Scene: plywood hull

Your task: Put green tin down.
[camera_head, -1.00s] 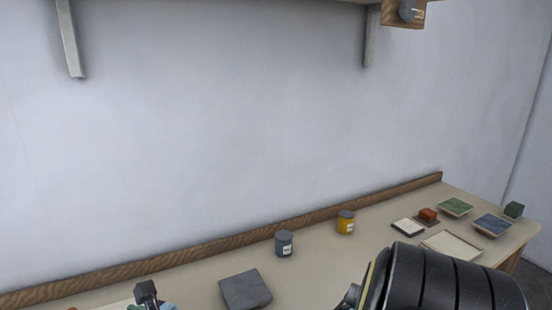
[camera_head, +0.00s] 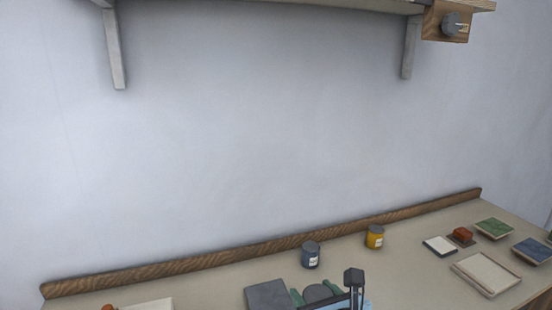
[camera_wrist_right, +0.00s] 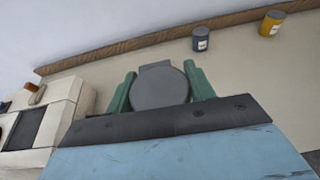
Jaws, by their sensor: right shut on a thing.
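My right gripper (camera_head: 318,293) is low in the head view, and its green fingers also show in the right wrist view (camera_wrist_right: 160,90). It is shut on a round tin with a grey lid (camera_wrist_right: 158,88), which also shows in the head view (camera_head: 318,292). The tin's side is hidden, so I cannot see its green colour. It is at the near side of a dark grey square slab (camera_head: 267,294) on the bench, partly covering it in the wrist view. I cannot tell whether the tin touches the bench. My left gripper is not in view.
A blue tin (camera_head: 311,256) and a yellow tin (camera_head: 375,238) stand near the back ledge (camera_head: 200,262). A shelf hangs above.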

